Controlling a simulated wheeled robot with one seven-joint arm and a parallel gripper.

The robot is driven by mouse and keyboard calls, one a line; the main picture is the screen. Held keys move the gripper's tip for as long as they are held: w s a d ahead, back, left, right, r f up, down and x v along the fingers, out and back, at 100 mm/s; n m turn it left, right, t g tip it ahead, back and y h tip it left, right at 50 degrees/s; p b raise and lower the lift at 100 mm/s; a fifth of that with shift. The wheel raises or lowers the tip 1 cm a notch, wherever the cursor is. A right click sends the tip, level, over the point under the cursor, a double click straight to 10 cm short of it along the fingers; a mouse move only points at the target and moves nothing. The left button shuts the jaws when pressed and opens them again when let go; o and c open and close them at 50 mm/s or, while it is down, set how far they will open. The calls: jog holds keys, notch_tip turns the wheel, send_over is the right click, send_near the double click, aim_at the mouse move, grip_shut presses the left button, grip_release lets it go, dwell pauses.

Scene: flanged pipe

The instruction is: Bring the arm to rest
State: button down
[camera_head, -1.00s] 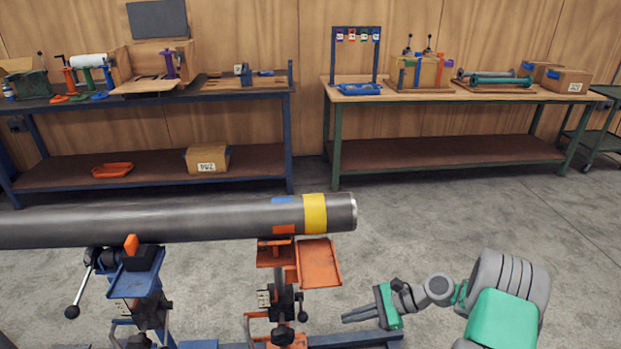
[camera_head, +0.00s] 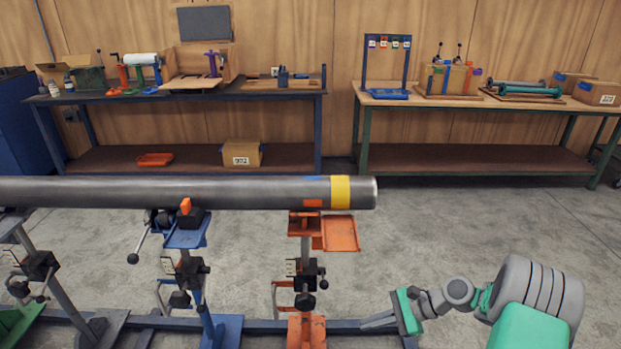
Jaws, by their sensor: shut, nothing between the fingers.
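My gripper (camera_head: 372,326) is at the lower right in the head view, its grey fingers pointing left. The fingers are together with nothing visible between them. My arm's grey and green links reach in from the lower right corner. The gripper is below and to the right of the pipe's end, apart from the pipe, and overlaps the blue floor rail in the picture. The grey steel pipe (camera_head: 180,192) lies level across the left side, with a yellow band (camera_head: 340,192) near its right end.
An orange stand (camera_head: 305,270) and a blue stand (camera_head: 187,260) are under the pipe on a blue floor rail (camera_head: 262,327). A dark workbench (camera_head: 250,95) and a wooden-topped bench (camera_head: 450,100) stand along the back wall. Grey floor (camera_head: 470,225) is open to the right.

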jog(key=s+a+r+n+h+p, duration=0.1)
jog(key=s+r+n+h+p, duration=0.3)
jog(key=r, duration=0.5)
jog(key=s+a+r+n+h+p, duration=0.1)
jog(key=s+a+r+n+h, duration=0.15)
jog(key=r+n, duration=0.45)
jog(key=s+d+r+n+t+h+p, duration=0.1)
jog(key=s+d+r+n+h+p, duration=0.1)
jog(key=s+r, duration=0.7)
jog(key=shift+s+d+r+n+t+h, duration=0.25)
jog(key=shift+s+d+n+t+h, duration=0.25)
jog(key=shift+n+h, duration=0.6)
jog(key=c, duration=2.2)
grip_release()
jog(key=shift+w+d, duration=0.1)
jog(key=shift+w, duration=0.05)
